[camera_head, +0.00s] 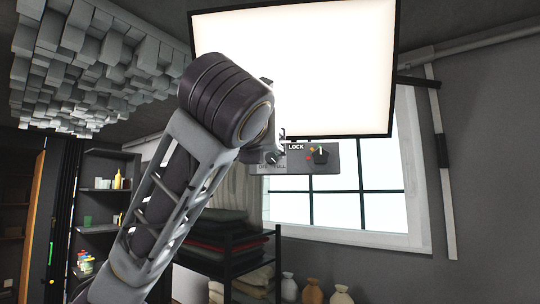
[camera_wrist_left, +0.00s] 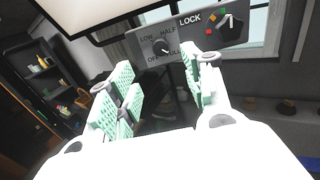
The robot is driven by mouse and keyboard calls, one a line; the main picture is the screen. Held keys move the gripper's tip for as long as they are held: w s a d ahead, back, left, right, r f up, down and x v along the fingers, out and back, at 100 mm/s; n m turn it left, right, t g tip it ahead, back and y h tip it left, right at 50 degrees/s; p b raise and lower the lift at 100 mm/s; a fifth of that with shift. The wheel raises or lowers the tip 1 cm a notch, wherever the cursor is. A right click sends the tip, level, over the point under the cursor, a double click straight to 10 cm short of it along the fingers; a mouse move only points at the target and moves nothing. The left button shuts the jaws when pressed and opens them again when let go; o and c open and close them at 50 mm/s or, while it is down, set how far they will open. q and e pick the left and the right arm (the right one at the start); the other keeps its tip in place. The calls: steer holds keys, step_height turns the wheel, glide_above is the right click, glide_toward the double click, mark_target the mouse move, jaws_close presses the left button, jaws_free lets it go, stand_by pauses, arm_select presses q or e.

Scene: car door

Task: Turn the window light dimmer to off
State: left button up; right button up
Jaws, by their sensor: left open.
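The window light (camera_head: 300,62) is a bright white panel in a black frame, lit. Below it hangs a grey control box (camera_head: 345,158). On its left part is the dimmer knob (camera_head: 272,158), small and dark, partly behind my arm. In the left wrist view the dimmer knob (camera_wrist_left: 161,47) sits among the labels OFF, LOW, HALF and FULL; I cannot tell its exact setting. My left gripper (camera_wrist_left: 160,75) is open and empty, its green pads apart, just short of the knob and below it in that view. In the head view my left arm hides this gripper. My right gripper is not in view.
A second, larger knob (camera_wrist_left: 231,24) beside the word LOCK is on the box's right part, near a red and a green mark. A window (camera_head: 345,205) is behind.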

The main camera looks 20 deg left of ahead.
mark_target(271, 156)
arm_select(q)
steer(key=w+p, duration=0.1)
steer(key=w, duration=0.3)
steer(key=w+a+p, duration=0.1)
steer(key=w, duration=0.3)
steer(key=w+a+p, duration=0.1)
steer(key=w, duration=0.3)
steer(key=shift+w+p, duration=0.3)
steer(key=c, duration=1)
steer(key=shift+c, duration=0.2)
